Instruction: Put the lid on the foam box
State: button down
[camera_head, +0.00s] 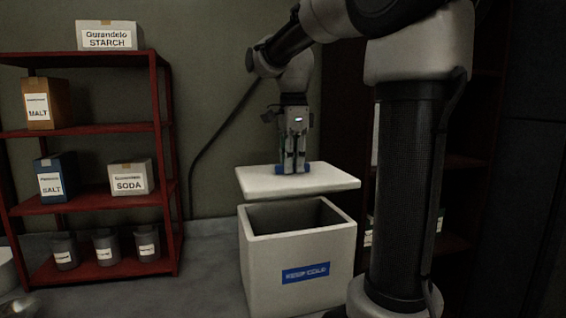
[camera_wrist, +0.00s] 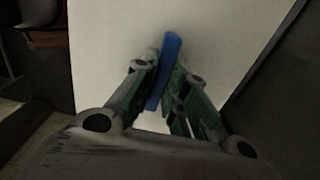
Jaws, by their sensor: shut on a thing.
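The white foam box (camera_head: 298,262) stands on the floor with its top open and a blue "KEEP COLD" label on its front. The flat white lid (camera_head: 258,180) hangs level above the box, with a gap showing between them at the front. My gripper (camera_head: 293,168) points down and is shut on the lid's blue handle. In the wrist view the blue handle (camera_wrist: 165,70) lies between the fingers of my gripper (camera_wrist: 163,92), with the white lid (camera_wrist: 105,50) spread out behind. The inside of the box is dark, and its back rim is partly hidden.
A red shelf (camera_head: 85,129) at the left holds labelled boxes such as starch (camera_head: 107,36), malt (camera_head: 46,104), salt (camera_head: 56,177) and soda (camera_head: 131,177), with several grey containers below. Dark shelving stands at the right, partly behind my arm. Bare floor lies between the red shelf and the box.

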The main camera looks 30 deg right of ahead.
jog(key=shift+s+f, duration=0.3)
notch_tip(320, 180, down, 7)
dwell(0.5)
jog(key=shift+f, duration=0.55)
dwell(2.0)
jog(key=c, duration=1.4)
grip_release()
jog(key=shift+o, duration=0.4)
jog(key=o, duration=0.4)
jog(key=shift+r, duration=0.15)
